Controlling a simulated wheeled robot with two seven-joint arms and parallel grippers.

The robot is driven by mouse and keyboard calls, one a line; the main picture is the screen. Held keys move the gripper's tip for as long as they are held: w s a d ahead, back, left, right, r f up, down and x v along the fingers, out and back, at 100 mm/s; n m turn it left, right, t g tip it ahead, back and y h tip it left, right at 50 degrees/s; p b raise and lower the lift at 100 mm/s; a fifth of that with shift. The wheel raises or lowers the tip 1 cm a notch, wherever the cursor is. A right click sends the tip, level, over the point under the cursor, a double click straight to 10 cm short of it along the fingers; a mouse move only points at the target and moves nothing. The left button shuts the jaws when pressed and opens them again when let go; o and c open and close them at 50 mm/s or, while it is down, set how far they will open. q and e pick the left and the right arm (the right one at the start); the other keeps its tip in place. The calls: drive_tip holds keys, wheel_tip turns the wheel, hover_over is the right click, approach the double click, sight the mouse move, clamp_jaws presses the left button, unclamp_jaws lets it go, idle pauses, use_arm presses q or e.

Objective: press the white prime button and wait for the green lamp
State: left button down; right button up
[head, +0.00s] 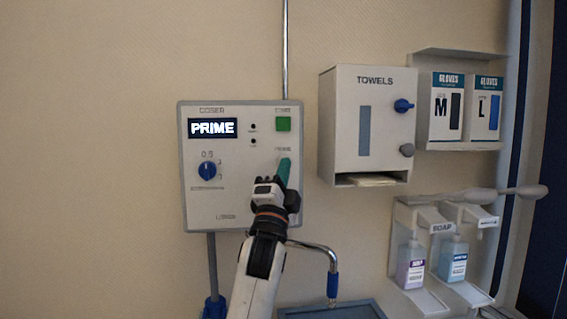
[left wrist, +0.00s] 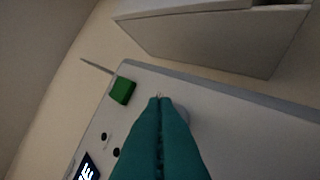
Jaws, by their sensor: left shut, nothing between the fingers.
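The grey doser panel (head: 228,205) is on the wall, with a lit display (head: 212,128) reading PRIME. My left gripper (head: 284,162) is shut and empty, its teal fingers in front of the panel's right side. In the left wrist view its fingertips (left wrist: 160,100) point at the panel face. A pale round part, likely the white prime button (left wrist: 183,113), shows partly behind them; contact cannot be told. In the head view the fingers hide the button. Two small dark dots (head: 253,134) sit beside the display; no lit green lamp is discernible. My right gripper is out of view.
A green square button (head: 283,124) is just above the fingers, and a blue knob (head: 208,170) is left. A towel dispenser (head: 345,130) juts out at the right. Glove boxes (head: 447,106) and soap bottles (head: 411,262) are farther right. The wall at left is clear.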

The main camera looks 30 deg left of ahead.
use_arm(q)
drive_tip(key=shift+s+d, duration=0.2)
drive_tip(key=shift+s, duration=0.1)
drive_tip(key=s+d, duration=0.1)
drive_tip(key=s, duration=0.1)
drive_tip(key=s+d, duration=0.2)
idle(0.5)
idle(0.6)
